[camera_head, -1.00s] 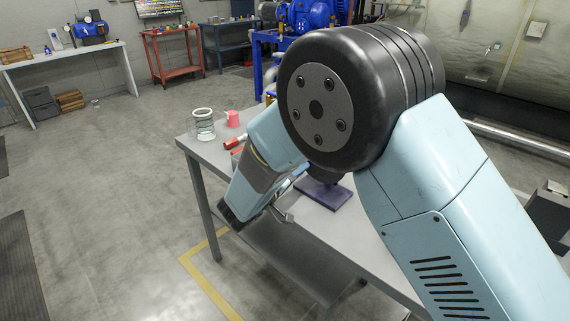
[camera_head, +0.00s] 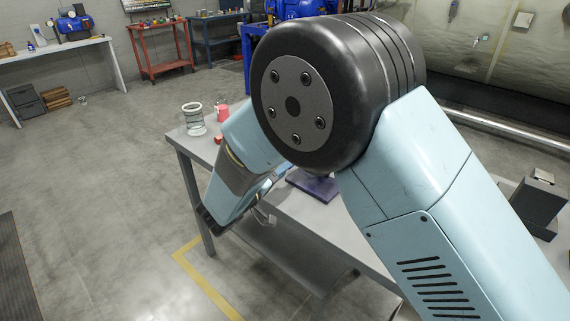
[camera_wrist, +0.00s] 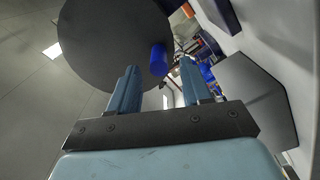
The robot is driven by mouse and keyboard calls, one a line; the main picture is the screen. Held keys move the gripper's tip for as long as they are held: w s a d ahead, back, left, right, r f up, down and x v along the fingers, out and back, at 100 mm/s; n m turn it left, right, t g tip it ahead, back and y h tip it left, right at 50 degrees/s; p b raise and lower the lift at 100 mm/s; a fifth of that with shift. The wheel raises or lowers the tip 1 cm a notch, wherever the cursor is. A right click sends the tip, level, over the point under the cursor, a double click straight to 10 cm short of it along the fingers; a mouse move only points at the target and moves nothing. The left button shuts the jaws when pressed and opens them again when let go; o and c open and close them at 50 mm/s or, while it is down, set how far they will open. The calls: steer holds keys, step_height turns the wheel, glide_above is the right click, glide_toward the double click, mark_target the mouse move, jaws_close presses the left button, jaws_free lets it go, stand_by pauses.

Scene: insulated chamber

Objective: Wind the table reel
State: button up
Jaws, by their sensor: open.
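In the wrist view a large dark grey disc (camera_wrist: 110,40), seemingly the reel's face, fills the upper left. A short blue cylinder (camera_wrist: 158,58), seemingly its crank handle, stands out near its right edge. My gripper (camera_wrist: 159,75) is open, and the blue cylinder appears between its two fingertips; I cannot tell whether they touch it. In the head view my arm hides the disc and handle. A flat purple base (camera_head: 318,188) shows on the grey table (camera_head: 300,215) just behind my forearm.
A glass jar (camera_head: 193,117) and a pink cup (camera_head: 223,113) stand at the table's far left corner. A red thing (camera_head: 217,140) is partly hidden by my arm. A dark box (camera_head: 540,203) stands at the right. The floor left of the table is clear.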

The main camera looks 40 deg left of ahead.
steer(key=s, duration=1)
steer(key=shift+s, duration=0.15)
steer(key=shift+a, duration=0.1)
